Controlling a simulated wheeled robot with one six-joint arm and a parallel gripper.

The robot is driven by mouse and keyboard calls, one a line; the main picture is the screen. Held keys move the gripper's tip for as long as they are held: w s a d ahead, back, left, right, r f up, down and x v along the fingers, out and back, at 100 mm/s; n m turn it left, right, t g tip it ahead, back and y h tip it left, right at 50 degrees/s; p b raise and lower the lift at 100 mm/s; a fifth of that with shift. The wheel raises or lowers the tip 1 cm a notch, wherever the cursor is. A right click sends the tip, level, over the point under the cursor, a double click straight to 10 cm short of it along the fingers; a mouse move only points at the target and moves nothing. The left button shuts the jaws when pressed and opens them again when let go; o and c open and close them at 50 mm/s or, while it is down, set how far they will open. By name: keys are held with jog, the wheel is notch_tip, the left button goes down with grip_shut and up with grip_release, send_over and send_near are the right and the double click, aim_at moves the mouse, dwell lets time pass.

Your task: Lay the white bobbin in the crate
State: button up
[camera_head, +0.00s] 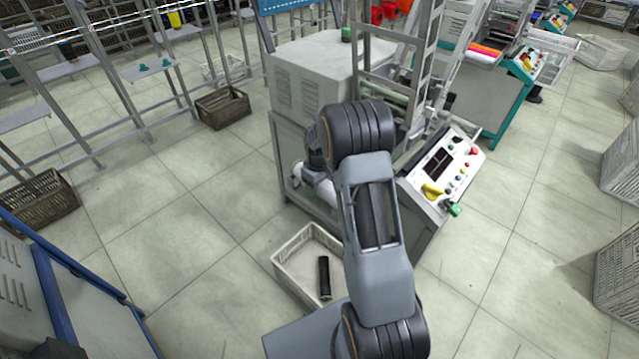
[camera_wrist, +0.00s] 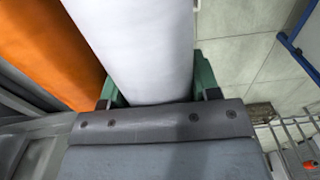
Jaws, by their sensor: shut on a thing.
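The white bobbin (camera_wrist: 138,45) fills the middle of the wrist view, and its far end runs out of the picture. My gripper (camera_wrist: 158,86) is shut on it, with a green finger on each side. In the head view my arm hides most of the gripper's surroundings, and I cannot make out the bobbin clearly there. The crate (camera_head: 297,262) is a pale, open box on the floor in front of the machine, partly hidden by my arm. A dark, cylinder-like thing (camera_head: 323,278) lies inside it, towards the right.
An orange bobbin (camera_wrist: 55,50) is close on the left of the white one in the wrist view. The grey machine (camera_head: 310,85) and its control panel (camera_head: 442,170) stand behind my arm. A brown basket (camera_head: 223,107) stands by the racks. The tiled floor left of the crate is clear.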

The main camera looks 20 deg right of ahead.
jog(key=shift+s+a+r, duration=0.1)
jog(key=shift+s+r, duration=0.05)
jog(key=shift+r, duration=0.05)
jog(key=shift+c, duration=0.3)
jog(key=shift+r+p, duration=3.8)
jog(key=shift+r, duration=1.7)
